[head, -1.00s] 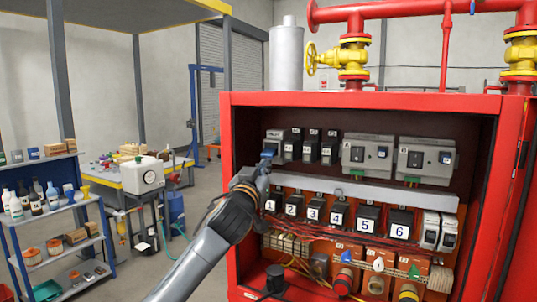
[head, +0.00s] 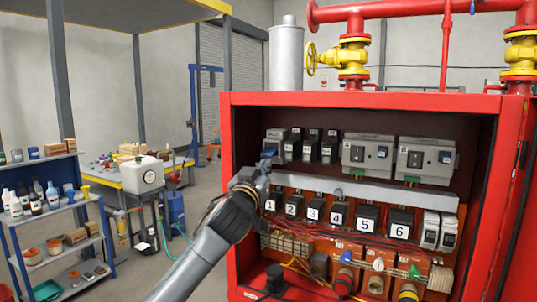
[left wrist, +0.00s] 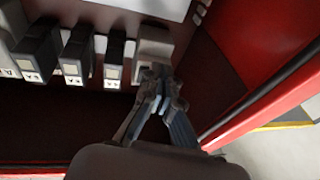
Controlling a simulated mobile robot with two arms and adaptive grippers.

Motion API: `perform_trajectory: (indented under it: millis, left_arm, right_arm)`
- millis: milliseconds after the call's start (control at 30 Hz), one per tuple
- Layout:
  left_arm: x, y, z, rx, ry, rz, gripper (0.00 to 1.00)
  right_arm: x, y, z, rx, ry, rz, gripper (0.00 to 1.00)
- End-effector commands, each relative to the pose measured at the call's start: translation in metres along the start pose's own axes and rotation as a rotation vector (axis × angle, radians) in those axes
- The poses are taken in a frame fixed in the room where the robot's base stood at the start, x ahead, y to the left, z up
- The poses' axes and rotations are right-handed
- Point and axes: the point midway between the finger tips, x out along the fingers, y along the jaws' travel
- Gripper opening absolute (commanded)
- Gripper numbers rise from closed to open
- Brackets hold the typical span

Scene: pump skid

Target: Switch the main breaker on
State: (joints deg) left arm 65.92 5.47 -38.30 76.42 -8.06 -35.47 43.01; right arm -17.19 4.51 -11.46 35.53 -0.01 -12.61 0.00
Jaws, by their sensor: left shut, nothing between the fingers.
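The main breaker seems to be the grey unit (head: 276,137) at the left end of the upper row in the red cabinet; it also shows as a pale block in the left wrist view (left wrist: 153,43). My left gripper (head: 268,156) is at its lower front, fingers shut and empty. In the left wrist view the fingertips (left wrist: 162,82) are close together at the block's near end; I cannot tell whether they touch it. The fingers hide part of the unit, and its lever position cannot be made out. My right gripper is not in view.
Small dark breakers (head: 311,147) stand close beside the unit. Below is a row of numbered black blocks (head: 337,214). The red cabinet's left edge (head: 227,180) is close to my left arm. A blue shelf (head: 60,215) stands at the left.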

Motion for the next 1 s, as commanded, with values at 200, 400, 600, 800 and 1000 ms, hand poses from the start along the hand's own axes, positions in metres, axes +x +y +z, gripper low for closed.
perform_trajectory:
  millis: [200, 400, 600, 800, 1000]
  left_arm:
    - [0.001, 0.0, -0.005, -0.001, 0.0, 0.0, 0.0]
    - [0.002, 0.0, -0.013, -0.002, 0.002, 0.001, 0.0]
    - [0.004, 0.001, -0.018, 0.0, 0.001, 0.001, 0.0]
    - [0.003, 0.0, -0.018, 0.0, 0.001, 0.0, 0.0]
    - [-0.011, -0.004, -0.019, -0.002, 0.001, -0.001, 0.0]
  right_arm:
    - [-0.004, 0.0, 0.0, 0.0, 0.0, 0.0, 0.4]
    - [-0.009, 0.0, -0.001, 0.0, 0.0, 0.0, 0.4]
    - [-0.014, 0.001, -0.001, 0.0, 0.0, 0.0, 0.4]
    - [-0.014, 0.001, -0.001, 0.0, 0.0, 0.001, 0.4]
    - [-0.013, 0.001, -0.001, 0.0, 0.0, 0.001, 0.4]
